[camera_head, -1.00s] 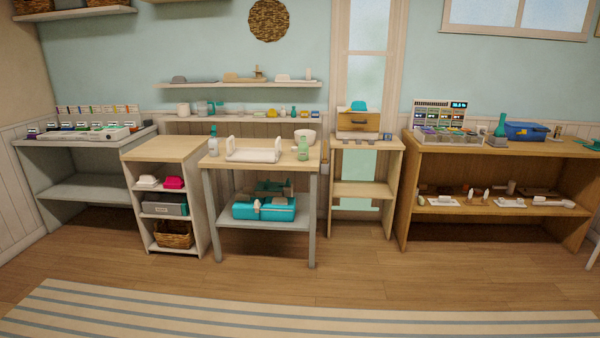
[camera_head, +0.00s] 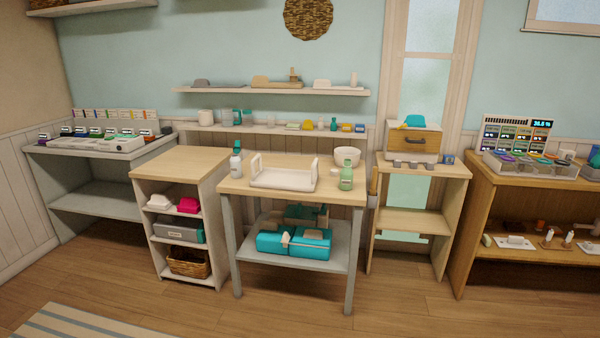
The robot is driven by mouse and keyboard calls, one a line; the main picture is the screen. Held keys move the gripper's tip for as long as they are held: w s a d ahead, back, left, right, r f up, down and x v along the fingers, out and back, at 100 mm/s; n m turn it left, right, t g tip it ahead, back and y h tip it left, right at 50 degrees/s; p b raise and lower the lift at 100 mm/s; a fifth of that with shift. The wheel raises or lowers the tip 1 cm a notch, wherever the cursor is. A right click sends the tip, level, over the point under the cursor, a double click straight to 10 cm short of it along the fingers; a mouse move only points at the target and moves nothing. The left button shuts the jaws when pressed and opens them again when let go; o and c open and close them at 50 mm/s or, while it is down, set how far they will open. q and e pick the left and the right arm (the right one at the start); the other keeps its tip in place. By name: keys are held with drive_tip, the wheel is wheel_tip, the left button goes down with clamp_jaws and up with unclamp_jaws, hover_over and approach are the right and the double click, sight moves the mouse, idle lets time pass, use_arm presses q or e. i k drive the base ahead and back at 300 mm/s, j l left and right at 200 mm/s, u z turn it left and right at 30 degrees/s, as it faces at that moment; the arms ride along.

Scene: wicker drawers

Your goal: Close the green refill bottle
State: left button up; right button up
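A green bottle (camera_head: 346,176) stands upright near the front right corner of the middle table (camera_head: 237,181). Its top is too small to tell whether it is open or closed. A small white round piece (camera_head: 335,173) lies just left of it; I cannot tell if it is a cap. Another bottle, white and teal (camera_head: 236,162), stands upright at the table's left edge. Neither of my grippers is in view.
A white tray with handles (camera_head: 284,179) and a white bowl (camera_head: 347,156) are on the same table. A teal case (camera_head: 294,243) sits on its lower shelf. A shelf unit (camera_head: 180,163) adjoins on the left and a wooden stand (camera_head: 421,170) on the right. The floor (camera_head: 390,310) in front is clear.

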sight(346, 172)
drive_tip(key=i+j+z, duration=0.2)
drive_tip(key=i, duration=0.3)
drive_tip(key=i+j+z, duration=0.25)
drive_tip(key=i, duration=0.3)
drive_tip(key=i+j+u, duration=0.15)
drive_tip(key=i+j, duration=0.15)
drive_tip(key=i, duration=0.2)
drive_tip(key=i+j+u, duration=0.15)
drive_tip(key=i, duration=0.4)
drive_tip(key=i+j+u, duration=0.15)
drive_tip(key=i, duration=0.35)
drive_tip(key=j, duration=0.1)
